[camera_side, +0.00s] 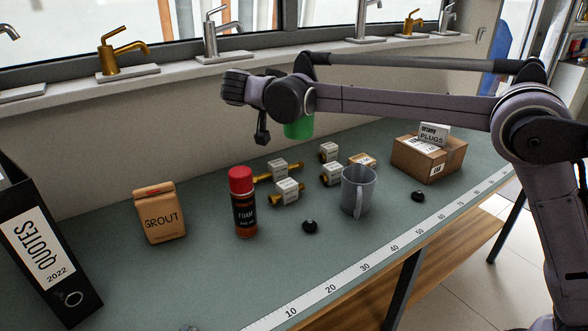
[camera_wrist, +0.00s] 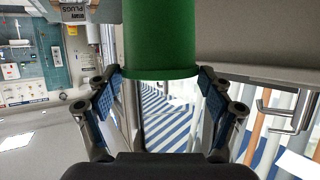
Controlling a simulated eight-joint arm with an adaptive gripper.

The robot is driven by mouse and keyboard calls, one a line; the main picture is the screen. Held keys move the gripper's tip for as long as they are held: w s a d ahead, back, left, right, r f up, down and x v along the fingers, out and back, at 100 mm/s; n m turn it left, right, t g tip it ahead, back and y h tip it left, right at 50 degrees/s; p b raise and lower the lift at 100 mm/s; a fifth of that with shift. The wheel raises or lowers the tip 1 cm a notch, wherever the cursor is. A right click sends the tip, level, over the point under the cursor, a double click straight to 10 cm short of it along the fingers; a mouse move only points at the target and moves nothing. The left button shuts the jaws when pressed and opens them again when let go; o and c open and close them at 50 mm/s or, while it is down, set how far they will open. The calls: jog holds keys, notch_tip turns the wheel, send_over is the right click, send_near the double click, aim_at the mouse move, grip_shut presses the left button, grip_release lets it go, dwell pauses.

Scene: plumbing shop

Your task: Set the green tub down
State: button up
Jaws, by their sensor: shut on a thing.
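The green tub (camera_side: 299,127) shows below my wrist in the side view, held up above the bench, well clear of its top. It fills the upper middle of the wrist view (camera_wrist: 160,40). My gripper (camera_wrist: 160,82) is shut on the green tub, with one blue-padded finger against each side. In the side view my gripper is mostly hidden behind my arm. The bench top (camera_side: 220,275) is grey-green.
A grey mug (camera_side: 359,190), valves with white tags (camera_side: 287,190), a red-capped foam can (camera_side: 243,205), a grout bag (camera_side: 159,213), a cardboard box (camera_side: 428,158) and black knobs (camera_side: 310,226) stand on the bench. A binder (camera_side: 45,245) stands left. The front left is mostly clear.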

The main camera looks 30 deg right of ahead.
jog(key=s+a+n+t+y, duration=0.3)
jog(key=a+n+y, duration=0.4)
jog(key=a, duration=0.9)
jog(key=s+a+n+t+y, duration=0.35)
jog(key=a+n+y, duration=0.35)
jog(key=a, duration=0.9)
jog(key=shift+s+a+f, duration=0.1)
jog(key=shift+f, duration=3.55)
jog(key=shift+s+a+f, duration=0.1)
jog(key=shift+f, duration=3.5)
jog(key=shift+s+a+f, duration=0.1)
jog(key=shift+f, duration=3.55)
jog(key=shift+f, duration=0.15)
jog(key=o, duration=1.1)
jog(key=shift+o, duration=0.2)
